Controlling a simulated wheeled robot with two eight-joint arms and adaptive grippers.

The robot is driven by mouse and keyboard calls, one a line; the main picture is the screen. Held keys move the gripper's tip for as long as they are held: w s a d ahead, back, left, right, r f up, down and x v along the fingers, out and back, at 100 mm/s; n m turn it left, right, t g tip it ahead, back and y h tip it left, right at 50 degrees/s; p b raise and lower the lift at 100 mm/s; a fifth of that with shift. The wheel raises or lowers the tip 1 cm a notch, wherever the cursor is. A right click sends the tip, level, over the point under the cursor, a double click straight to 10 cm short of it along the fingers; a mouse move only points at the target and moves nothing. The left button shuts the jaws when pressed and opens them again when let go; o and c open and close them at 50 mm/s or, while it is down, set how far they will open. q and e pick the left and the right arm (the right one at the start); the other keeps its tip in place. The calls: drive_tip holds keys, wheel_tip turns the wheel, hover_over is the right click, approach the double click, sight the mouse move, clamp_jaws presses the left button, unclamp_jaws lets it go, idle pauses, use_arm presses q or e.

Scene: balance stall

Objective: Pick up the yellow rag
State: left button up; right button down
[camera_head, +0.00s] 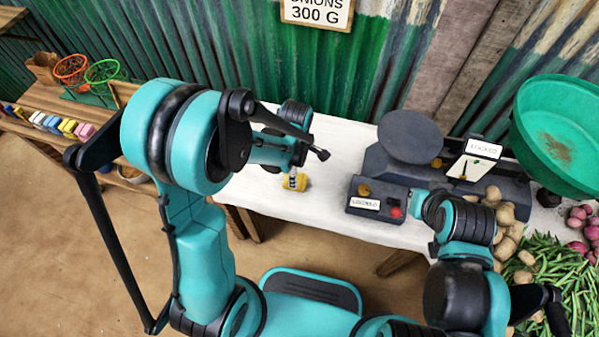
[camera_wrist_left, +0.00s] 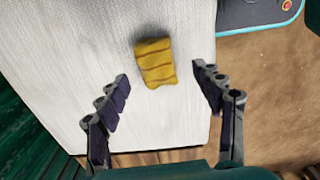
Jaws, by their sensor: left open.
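The yellow rag (camera_head: 294,182) lies on the white table top (camera_head: 240,190), just below my left gripper (camera_head: 298,158). In the left wrist view the rag (camera_wrist_left: 156,62) is a small folded block with darker stripes. My left gripper (camera_wrist_left: 161,78) is open, its two dark fingers spread to either side of the rag and apart from it. The gap between the fingers is empty.
A dark control box (camera_head: 377,200) with a red button stands right of the rag, before a scale with a round plate (camera_head: 410,136). A green basin (camera_head: 560,135), potatoes (camera_head: 505,215) and green beans (camera_head: 550,265) fill the right. The table around the rag is clear.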

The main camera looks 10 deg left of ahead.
use_arm(q)
wheel_tip(320, 180, down, 2)
drive_tip(key=shift+a+b, duration=0.1)
drive_tip(key=shift+b, duration=0.25)
drive_tip(key=f+b, duration=0.1)
drive_tip(key=f, duration=0.2)
drive_tip(key=f+b, duration=0.1)
drive_tip(key=shift+w+a+f+b, duration=0.25)
drive_tip(key=shift+w+f+b, duration=0.1)
drive_tip(key=shift+f, duration=0.05)
drive_tip(key=shift+r, duration=0.1)
drive_tip(key=c, duration=1.1)
